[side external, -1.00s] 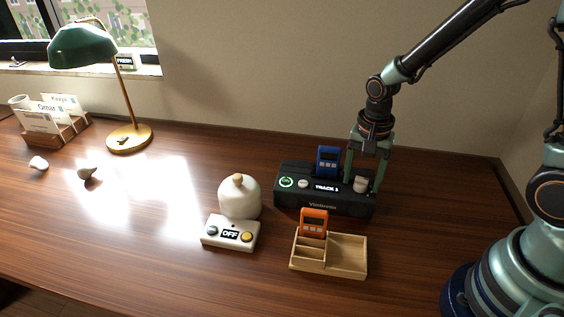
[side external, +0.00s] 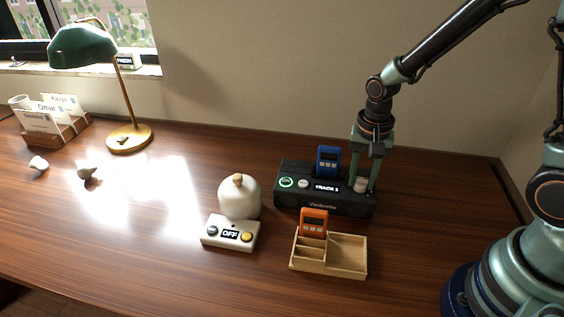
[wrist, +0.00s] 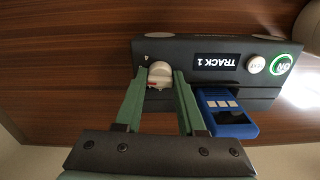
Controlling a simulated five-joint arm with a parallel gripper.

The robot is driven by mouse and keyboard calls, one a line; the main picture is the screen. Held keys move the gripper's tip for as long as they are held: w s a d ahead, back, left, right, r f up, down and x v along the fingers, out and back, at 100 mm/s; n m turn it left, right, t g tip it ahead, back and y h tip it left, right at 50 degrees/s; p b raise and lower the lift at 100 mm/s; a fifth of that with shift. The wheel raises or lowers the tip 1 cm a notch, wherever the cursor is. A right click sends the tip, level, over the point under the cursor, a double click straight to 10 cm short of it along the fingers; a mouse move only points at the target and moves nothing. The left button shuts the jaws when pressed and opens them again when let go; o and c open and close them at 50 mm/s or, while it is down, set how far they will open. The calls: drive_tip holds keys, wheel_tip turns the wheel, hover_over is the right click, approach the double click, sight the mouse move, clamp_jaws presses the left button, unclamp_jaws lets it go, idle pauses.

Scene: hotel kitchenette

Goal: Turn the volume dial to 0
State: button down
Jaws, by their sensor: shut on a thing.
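The volume dial (side external: 361,185) is a pale knob at the right end of the top of a black speaker (side external: 322,207). The speaker's display reads TRACK 1, and a green-ringed ON button (side external: 286,183) glows at its left end. My gripper (side external: 363,185) points down over the dial and is shut on it. In the wrist view the dial (wrist: 160,72) sits between the two green fingertips (wrist: 162,76). A small red mark shows on the dial and a digit, seemingly 4, is printed beside it. The rest of the scale is hidden.
A blue device (side external: 328,161) stands at the speaker's back, close to my fingers. In front are a wooden tray (side external: 346,256) with an orange device (side external: 314,222), and a white OFF box (side external: 230,233) beside a white domed object (side external: 239,197). A green lamp (side external: 84,47) stands far left.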

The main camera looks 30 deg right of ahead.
sight(362, 178)
drive_tip(key=n, duration=0.5)
drive_tip(key=shift+n, duration=0.3)
drive_tip(key=n, duration=0.9)
drive_tip(key=shift+n, duration=2.2)
drive_tip(key=c, duration=0.5)
unclamp_jaws()
drive_tip(key=shift+r, duration=0.1)
wheel_tip(362, 178, up, 12)
